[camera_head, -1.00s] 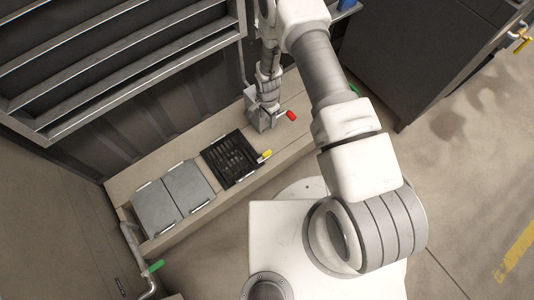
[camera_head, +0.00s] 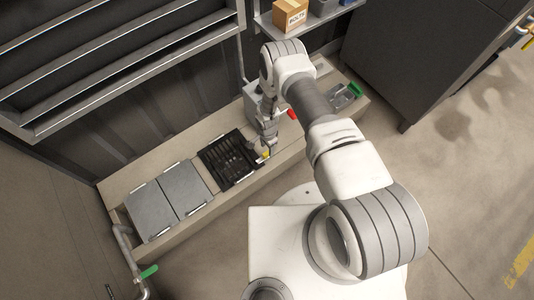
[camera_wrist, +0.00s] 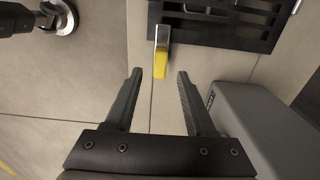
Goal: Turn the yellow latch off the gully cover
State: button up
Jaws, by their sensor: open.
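The black slotted gully cover (camera_head: 231,160) lies on the low bench ledge. It also shows at the top of the wrist view (camera_wrist: 222,22). The yellow latch (camera_head: 265,154) sits at the cover's right edge. In the wrist view its yellow end (camera_wrist: 160,64) points toward my gripper (camera_wrist: 158,75), lying between the fingertips, with its grey metal part running up onto the cover. My gripper is open, one finger on each side of the latch; I cannot tell whether either touches it. In the head view the gripper is small and partly hides the latch.
Two grey lids (camera_head: 168,202) lie left of the cover. A grey box (camera_wrist: 262,130) stands close right of my gripper in the wrist view. A red handle (camera_head: 292,113) and a green handle (camera_head: 356,90) are farther right. A pipe with a green lever (camera_head: 149,271) is at lower left.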

aim_at(267, 153)
jog(key=shift+f+b, duration=0.65)
jog(key=shift+f, duration=1.6)
jog(key=shift+c, duration=0.2)
grip_shut()
